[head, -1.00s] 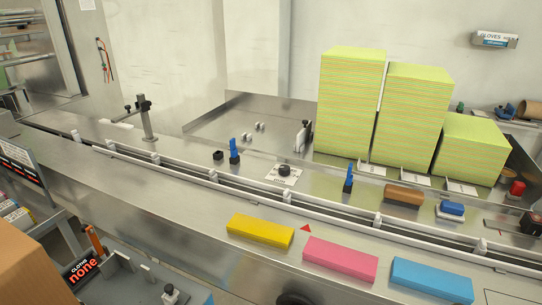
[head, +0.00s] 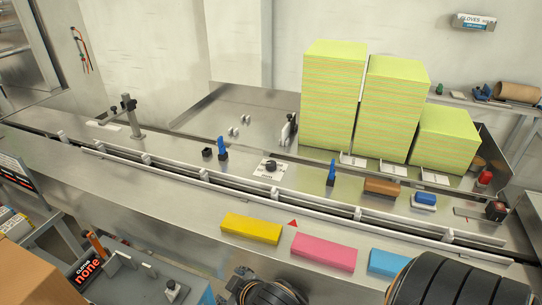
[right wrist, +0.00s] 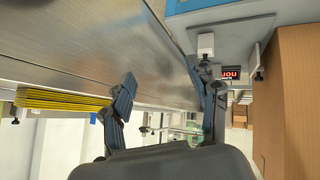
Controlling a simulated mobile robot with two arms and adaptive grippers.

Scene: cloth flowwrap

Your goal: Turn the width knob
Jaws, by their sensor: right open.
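A round black knob (head: 271,165) stands on a white marked dial plate on the steel deck behind the conveyor rails, near the middle of the head view. Its markings are too small to read, so I cannot confirm that it is the width knob. My right gripper (right wrist: 167,100) shows in the right wrist view with its two dark fingers spread apart and nothing between them. It is over the near side of the machine, away from the knob. Dark parts of my arm show at the bottom of the head view. My left gripper is not in view.
White guide rails (head: 330,205) run between the near edge and the knob. Blue-handled clamps (head: 222,148) (head: 331,173) stand on either side of it. Tall green stacks (head: 333,95) stand behind right. Yellow (head: 251,228), pink (head: 323,252) and blue (head: 388,262) packs lie in front.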

